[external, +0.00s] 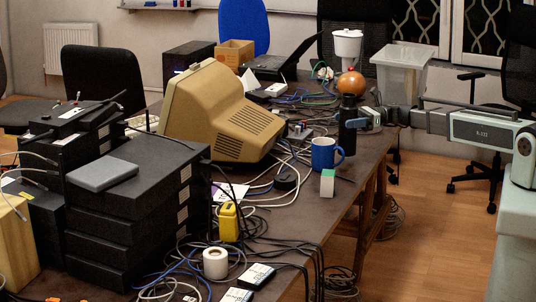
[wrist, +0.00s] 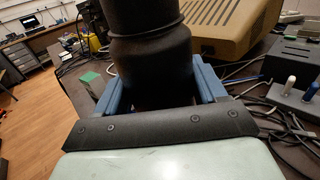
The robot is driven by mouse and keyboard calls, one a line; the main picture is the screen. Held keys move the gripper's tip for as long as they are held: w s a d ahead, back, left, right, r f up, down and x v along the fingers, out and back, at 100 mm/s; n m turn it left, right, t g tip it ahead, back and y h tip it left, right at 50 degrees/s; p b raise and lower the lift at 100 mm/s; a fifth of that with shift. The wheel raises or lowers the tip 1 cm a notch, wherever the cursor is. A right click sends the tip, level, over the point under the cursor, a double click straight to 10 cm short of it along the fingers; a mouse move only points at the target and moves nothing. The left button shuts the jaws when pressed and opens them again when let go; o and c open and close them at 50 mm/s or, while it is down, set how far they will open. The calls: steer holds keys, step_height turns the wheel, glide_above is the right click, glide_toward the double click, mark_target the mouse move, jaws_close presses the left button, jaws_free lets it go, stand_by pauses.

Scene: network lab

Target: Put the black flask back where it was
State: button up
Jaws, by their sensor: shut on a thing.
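The black flask (external: 347,128) is upright at the right edge of the table, just behind and right of the blue mug (external: 324,154) in the external view. My gripper (external: 362,122) reaches in from the right and is shut around the flask's body. In the wrist view the flask (wrist: 150,55) fills the upper middle, between the blue fingers of my gripper (wrist: 158,92). Its top is cut off there. I cannot tell whether its base touches the table.
A green-and-white block (external: 327,184) stands in front of the mug. A beige monitor (external: 215,115) stands to the left, with cables around it. Behind the flask are an orange round object (external: 351,83) and a clear plastic bin (external: 401,75). Black boxes (external: 135,210) are stacked at the front left.

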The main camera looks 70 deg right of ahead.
step_height(320, 180, up, 13)
steer(key=w+a, duration=0.3)
steer(key=a, duration=0.8)
steer(key=w+a, duration=0.3)
steer(key=a, duration=0.9)
steer(key=s+a, duration=0.3)
steer(key=a, duration=1.8)
step_height(320, 180, down, 15)
steer(key=shift+w, duration=0.25)
steer(key=shift+f, duration=0.1)
steer(key=o, duration=1.5)
steer(key=shift+f, duration=0.1)
steer(key=v, duration=0.7)
steer(key=shift+s+d, duration=0.2)
